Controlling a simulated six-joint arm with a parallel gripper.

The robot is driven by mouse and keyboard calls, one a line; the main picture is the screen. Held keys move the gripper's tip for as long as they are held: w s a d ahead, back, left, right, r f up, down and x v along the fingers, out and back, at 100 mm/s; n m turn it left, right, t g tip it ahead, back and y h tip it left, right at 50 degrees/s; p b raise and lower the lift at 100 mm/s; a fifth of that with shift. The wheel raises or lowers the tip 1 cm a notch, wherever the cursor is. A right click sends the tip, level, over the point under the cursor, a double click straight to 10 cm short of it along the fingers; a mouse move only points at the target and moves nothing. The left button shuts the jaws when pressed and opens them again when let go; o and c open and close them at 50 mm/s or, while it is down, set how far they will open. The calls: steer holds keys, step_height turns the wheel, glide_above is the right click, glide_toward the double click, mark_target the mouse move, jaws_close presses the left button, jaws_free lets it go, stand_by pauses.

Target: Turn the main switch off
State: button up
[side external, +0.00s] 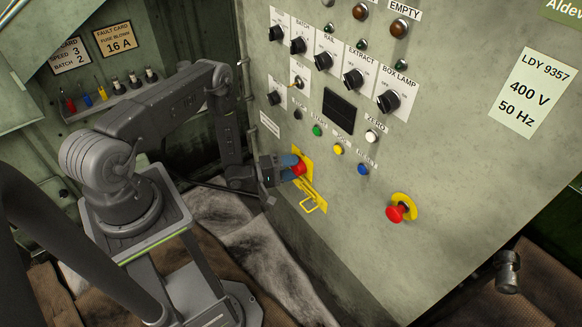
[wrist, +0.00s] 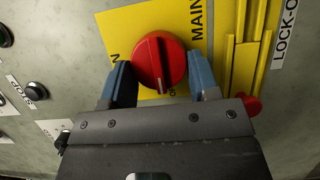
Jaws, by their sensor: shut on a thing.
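The main switch is a round red knob with a raised bar, on a yellow plate (wrist: 120,22) lettered MAIN. In the wrist view the red knob (wrist: 150,62) sits between the blue fingers of my gripper (wrist: 160,70), which is shut on it. The bar runs nearly up and down in that picture. Lettering at the knob's lower edge is partly covered. In the side view my gripper (side external: 292,164) reaches the red knob (side external: 301,167) from the left, low on the grey-green panel.
A yellow lock-off bracket (side external: 314,198) sits just below the switch; it also shows at right in the wrist view (wrist: 243,60). Coloured push buttons and rows of black rotary switches (side external: 353,79) are above. A red emergency-stop button (side external: 396,213) is to the right.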

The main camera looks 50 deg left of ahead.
stand_by(0.4)
steer(key=o, duration=0.9)
steer(key=v, duration=1.4)
steer(key=shift+w, duration=0.1)
